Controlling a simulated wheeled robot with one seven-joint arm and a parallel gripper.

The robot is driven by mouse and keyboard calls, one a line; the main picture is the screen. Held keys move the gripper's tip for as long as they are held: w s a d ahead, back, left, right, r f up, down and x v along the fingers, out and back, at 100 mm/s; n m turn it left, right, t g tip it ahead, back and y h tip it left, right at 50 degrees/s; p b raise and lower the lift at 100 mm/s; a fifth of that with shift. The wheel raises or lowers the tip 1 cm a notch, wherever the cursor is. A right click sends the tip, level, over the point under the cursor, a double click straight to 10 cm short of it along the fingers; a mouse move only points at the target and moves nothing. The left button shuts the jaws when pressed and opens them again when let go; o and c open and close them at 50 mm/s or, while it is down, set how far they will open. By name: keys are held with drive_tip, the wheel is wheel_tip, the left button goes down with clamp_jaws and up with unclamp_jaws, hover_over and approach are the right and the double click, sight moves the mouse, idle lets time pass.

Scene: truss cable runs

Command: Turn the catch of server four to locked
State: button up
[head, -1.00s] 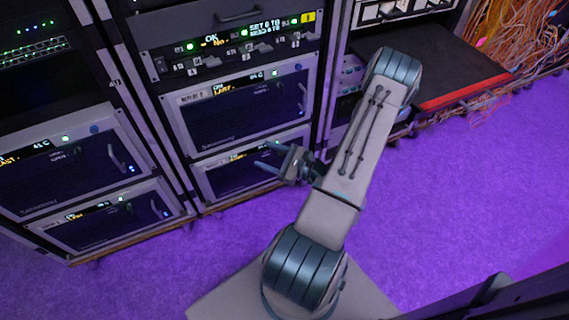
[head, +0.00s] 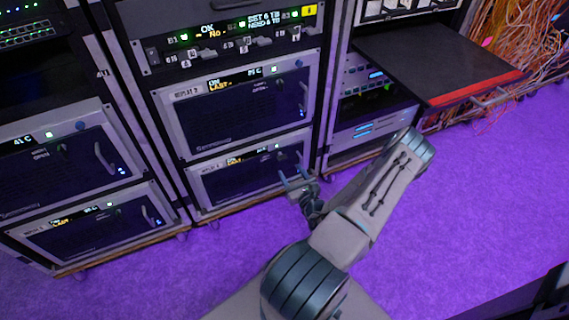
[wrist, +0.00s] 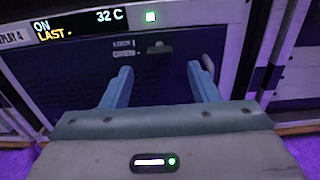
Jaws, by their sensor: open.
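Server four (head: 235,187) is the lower unit in the middle rack, with a dark front in a grey frame. In the wrist view its label ends in 4 (wrist: 11,38), and its display (wrist: 80,22) reads ON, LAST and 32 C. The catch (wrist: 158,47) is a small dark knob on the dark front, beside two small label plates (wrist: 124,48). I cannot tell which setting it points at. My gripper (head: 291,176) is open and empty in front of the server's right part. Its fingers (wrist: 163,80) point at the front, below the catch in the picture, apart from it.
A handle (wrist: 208,68) stands near the right finger. A similar server (head: 238,105) sits directly above, and more servers (head: 70,160) fill the left rack. A dark shelf with a red edge (head: 470,90) juts out at right. Purple floor (head: 470,210) is clear.

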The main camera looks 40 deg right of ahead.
drive_tip(key=b+x, duration=0.1)
drive_tip(key=x, duration=0.5)
drive_tip(key=shift+w, duration=0.25)
drive_tip(key=c, duration=1)
